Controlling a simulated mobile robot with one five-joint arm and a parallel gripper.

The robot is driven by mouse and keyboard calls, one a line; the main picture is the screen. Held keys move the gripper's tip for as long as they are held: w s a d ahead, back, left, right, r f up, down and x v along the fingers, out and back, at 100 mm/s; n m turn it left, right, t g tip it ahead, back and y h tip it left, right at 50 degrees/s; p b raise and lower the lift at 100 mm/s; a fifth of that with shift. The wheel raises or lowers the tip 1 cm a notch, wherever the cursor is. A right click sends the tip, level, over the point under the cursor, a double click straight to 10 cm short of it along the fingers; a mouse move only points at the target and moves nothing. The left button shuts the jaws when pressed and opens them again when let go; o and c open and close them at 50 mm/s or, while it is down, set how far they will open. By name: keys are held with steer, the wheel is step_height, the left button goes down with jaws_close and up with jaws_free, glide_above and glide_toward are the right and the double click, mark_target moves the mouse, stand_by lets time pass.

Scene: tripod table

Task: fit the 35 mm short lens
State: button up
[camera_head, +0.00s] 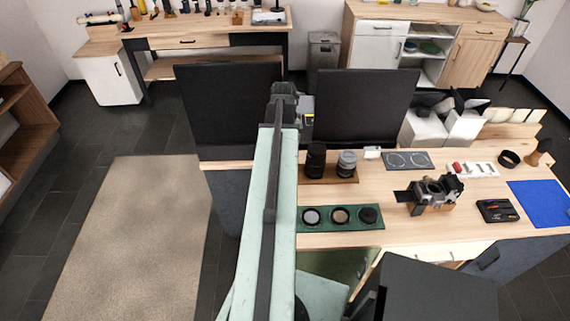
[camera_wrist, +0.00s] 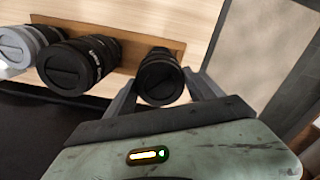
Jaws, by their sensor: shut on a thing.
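My gripper (camera_wrist: 162,92) is shut on a short black lens (camera_wrist: 160,78), with one finger on each side of it in the wrist view. The lens has a black front cap and is at the end of a wooden lens board (camera_wrist: 126,62); I cannot tell whether it still touches the board. In the head view, my arm hides the gripper and this lens. A camera body (camera_head: 432,188) is on a wooden stand on the right of the bench. I cannot read a focal length on the held lens.
A taller black lens (camera_wrist: 75,66) and a grey lens (camera_wrist: 22,45) are on the same board, beside the held lens. A green tray (camera_head: 328,224) with three round items lies in front. Two dark monitors (camera_head: 362,105) rise behind. A blue mat (camera_head: 545,203) lies far right.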

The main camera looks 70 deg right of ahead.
steer(key=shift+r, duration=0.45)
